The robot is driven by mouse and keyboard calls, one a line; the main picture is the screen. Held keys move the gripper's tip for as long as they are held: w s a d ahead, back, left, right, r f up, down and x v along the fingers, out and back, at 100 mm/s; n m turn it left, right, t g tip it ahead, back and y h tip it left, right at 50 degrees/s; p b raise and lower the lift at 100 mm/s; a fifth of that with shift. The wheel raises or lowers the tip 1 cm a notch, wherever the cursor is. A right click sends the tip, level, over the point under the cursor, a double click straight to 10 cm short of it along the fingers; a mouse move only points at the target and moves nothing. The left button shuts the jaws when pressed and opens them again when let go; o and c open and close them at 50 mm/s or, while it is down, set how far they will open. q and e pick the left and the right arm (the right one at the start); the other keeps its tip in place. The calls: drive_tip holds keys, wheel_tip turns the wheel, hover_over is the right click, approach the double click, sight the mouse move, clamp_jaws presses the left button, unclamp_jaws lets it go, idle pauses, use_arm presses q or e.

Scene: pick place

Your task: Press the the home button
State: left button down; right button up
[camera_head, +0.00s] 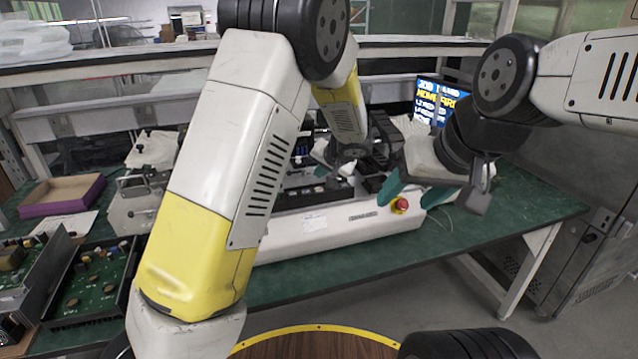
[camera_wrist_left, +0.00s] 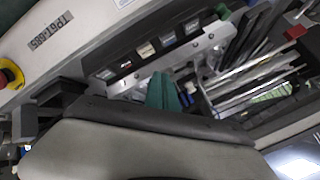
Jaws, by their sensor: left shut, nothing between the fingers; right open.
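The white machine (camera_head: 330,230) stands on the green bench. In the left wrist view its front (camera_wrist_left: 60,45) carries a slanted row of several dark square buttons (camera_wrist_left: 146,51) with small labels. I cannot read which one is the home button. My left gripper (camera_wrist_left: 163,92) is shut and empty, its green fingertips together just below the row, apart from the buttons as far as I can tell. My right gripper (camera_head: 414,192) is open and empty above the machine's right end, near a red emergency stop knob (camera_head: 401,205).
A lit screen (camera_head: 440,98) with text stands behind my right arm. A purple-sided box (camera_head: 62,194) and trays of circuit boards (camera_head: 90,280) lie at the left. Metal rails (camera_wrist_left: 255,75) lie right of the left fingertips. The bench's right part (camera_head: 530,205) is clear.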

sight(316, 186)
use_arm(q)
drive_tip(key=shift+f, duration=1.1)
drive_tip(key=shift+f, duration=0.15)
idle(1.2)
drive_tip(key=shift+f, duration=0.25)
drive_tip(key=shift+f, duration=0.4)
idle(0.6)
drive_tip(key=shift+r, duration=3.25)
